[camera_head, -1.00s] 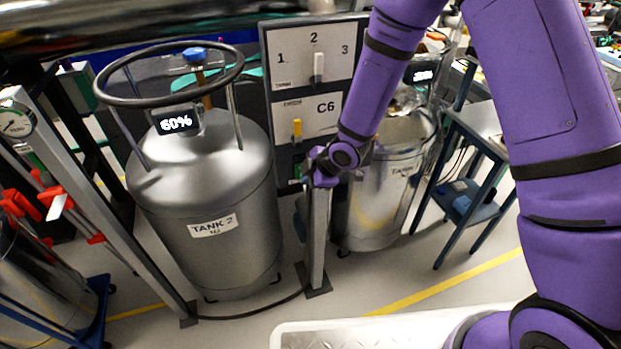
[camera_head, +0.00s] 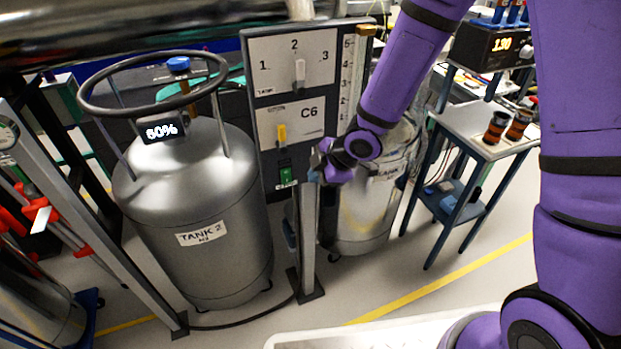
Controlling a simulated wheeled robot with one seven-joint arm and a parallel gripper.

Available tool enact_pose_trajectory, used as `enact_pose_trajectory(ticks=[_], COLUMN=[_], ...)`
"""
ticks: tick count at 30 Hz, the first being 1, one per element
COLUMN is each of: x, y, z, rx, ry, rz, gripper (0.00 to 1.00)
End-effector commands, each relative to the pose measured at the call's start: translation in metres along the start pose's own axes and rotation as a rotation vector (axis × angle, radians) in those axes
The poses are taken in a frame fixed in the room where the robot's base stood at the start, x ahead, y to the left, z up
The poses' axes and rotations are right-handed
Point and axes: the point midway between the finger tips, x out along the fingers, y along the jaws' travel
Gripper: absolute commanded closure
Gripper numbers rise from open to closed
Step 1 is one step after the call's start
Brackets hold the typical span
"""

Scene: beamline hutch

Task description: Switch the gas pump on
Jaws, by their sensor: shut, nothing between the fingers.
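A grey control panel (camera_head: 262,160) stands in the middle of the head view. It has a white selector lever (camera_head: 299,72) under the digits 1, 2 and 3, pointing up near 2. Below it is a yellow lever (camera_head: 282,134) beside the label C6. Lower still is a small green-lit switch (camera_head: 287,176); its position is too small to tell. No label reading gas pump is legible. My gripper (camera_head: 318,164) is shut and empty, just right of the green switch in the picture. Whether it touches the panel or its post cannot be told.
Another metal tank (camera_head: 360,215) stands behind my gripper. A small trolley table (camera_head: 470,130) is at right. A grey post (camera_head: 307,245) rises below my gripper.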

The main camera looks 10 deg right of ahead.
Motion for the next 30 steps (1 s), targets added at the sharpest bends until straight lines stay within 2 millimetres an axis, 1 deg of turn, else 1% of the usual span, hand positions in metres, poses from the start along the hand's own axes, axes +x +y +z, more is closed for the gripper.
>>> enact_pose_trajectory(ticks=[3,11,30], x=[-0.0034,-0.0036,0.0014], y=[-0.0005,-0.0006,0.0017], z=[0.0003,0.0002,0.0011], rx=[-0.001,-0.001,-0.001], ry=[0.0,0.0,0.001], rz=[0.0,0.0,0.002], gripper=[1.0,1.0,1.0])
